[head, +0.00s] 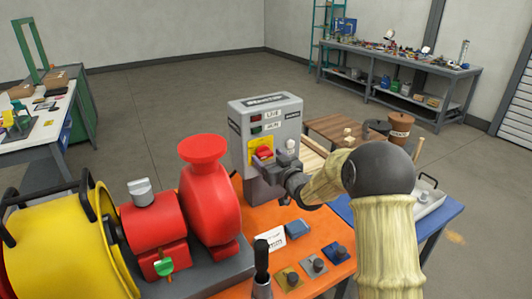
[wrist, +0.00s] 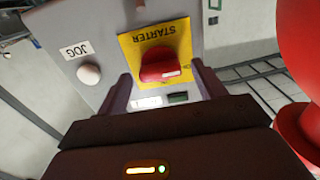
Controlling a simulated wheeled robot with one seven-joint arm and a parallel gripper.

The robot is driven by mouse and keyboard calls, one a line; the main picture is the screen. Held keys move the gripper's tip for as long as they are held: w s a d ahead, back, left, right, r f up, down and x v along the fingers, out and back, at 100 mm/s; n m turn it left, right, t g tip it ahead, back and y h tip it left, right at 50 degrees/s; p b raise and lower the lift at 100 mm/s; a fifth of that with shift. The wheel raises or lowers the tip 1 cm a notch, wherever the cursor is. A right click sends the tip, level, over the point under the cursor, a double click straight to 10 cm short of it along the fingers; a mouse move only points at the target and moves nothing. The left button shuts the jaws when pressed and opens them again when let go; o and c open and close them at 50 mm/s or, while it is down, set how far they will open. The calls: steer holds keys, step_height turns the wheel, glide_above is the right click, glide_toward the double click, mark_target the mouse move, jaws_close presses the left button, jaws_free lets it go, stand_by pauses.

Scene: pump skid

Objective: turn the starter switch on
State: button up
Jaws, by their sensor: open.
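The starter switch (wrist: 160,66) is a red knob on a yellow plate labelled STARTER, seen upside down in the wrist view. It also shows in the head view (head: 263,152) on the front of the grey control box (head: 238,128). My gripper (wrist: 161,73) is open, with one finger on each side of the knob in the wrist view. Whether the fingers touch the knob cannot be told. In the head view my gripper (head: 272,166) is at the box front, partly covering the switch's lower side.
A white JOG button (wrist: 89,74) sits beside the switch. A red pump (head: 208,205) stands close to the left of the box. An orange skid top (head: 300,262) holds small blocks and a black-handled lever (head: 261,262). A blue table (head: 440,212) is at right.

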steer(key=x, duration=0.2)
steer(key=shift+w+a, duration=0.1)
steer(key=shift+w, duration=0.15)
steer(key=shift+s, duration=0.15)
steer(key=shift+a, duration=0.1)
steer(key=c, duration=1)
